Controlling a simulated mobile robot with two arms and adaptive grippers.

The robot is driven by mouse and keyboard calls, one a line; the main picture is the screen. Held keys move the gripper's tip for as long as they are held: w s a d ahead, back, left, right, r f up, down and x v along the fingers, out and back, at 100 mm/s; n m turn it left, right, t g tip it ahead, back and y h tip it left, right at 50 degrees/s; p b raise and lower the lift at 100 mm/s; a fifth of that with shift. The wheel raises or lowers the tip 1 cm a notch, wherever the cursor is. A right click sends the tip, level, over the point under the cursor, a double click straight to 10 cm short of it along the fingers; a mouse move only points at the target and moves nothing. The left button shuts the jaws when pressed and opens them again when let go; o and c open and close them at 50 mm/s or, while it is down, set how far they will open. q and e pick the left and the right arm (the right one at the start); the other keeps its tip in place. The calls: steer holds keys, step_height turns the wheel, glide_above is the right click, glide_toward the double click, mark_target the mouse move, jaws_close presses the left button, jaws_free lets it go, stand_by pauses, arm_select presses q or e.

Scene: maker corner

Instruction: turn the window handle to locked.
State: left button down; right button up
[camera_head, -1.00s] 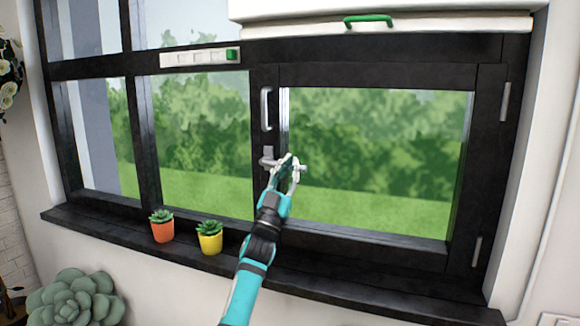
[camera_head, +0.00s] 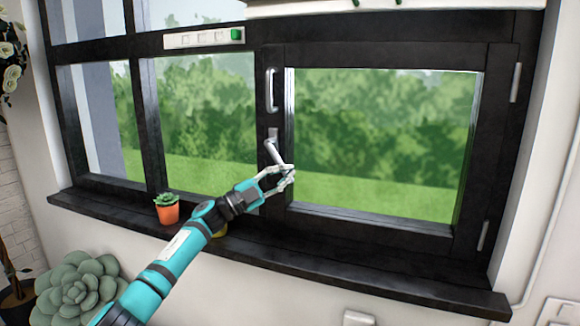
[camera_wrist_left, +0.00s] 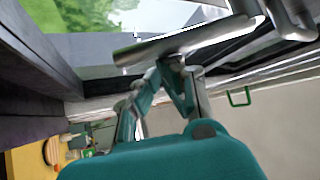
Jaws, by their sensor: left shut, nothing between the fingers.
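The silver window handle (camera_head: 275,149) sits on the dark window frame, left of the right-hand pane. Its lever slants down and to the right from its base. In the left wrist view the lever (camera_wrist_left: 185,41) is a silver bar crossing just beyond the fingers. My left gripper (camera_head: 288,178) is at the lever's lower end, in front of the frame. Its fingers are shut with nothing between them. They look close against the lever, but I cannot tell whether they touch it. My right gripper is in neither view.
A fixed vertical pull bar (camera_head: 270,90) is above the handle. A dark sill (camera_head: 350,269) runs below, with an orange succulent pot (camera_head: 167,213) on it; my arm mostly hides a yellow pot. A white strip with a green end (camera_head: 203,38) is on the upper rail.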

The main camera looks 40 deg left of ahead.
arm_select(q)
steer(key=shift+s+a+f+m+g+y+p, duration=0.15)
steer(key=shift+a+f+m+g+y+p, duration=0.15)
steer(key=shift+a+m+g+p, duration=0.55)
steer(key=shift+s+a+f+m+g+y+p, duration=0.25)
steer(key=shift+a+f+m+g+p, duration=0.15)
steer(key=shift+a+m+g+p, duration=0.4)
steer(key=shift+s+a+f+m+g+y+p, duration=0.1)
steer(key=shift+a+f+m+g+y+p, duration=0.2)
steer(key=shift+a+m+g+p, duration=0.55)
steer(key=shift+d+f+m, duration=0.1)
steer(key=shift+d+m, duration=0.05)
steer(key=shift+m, duration=0.15)
steer(key=shift+d, duration=0.1)
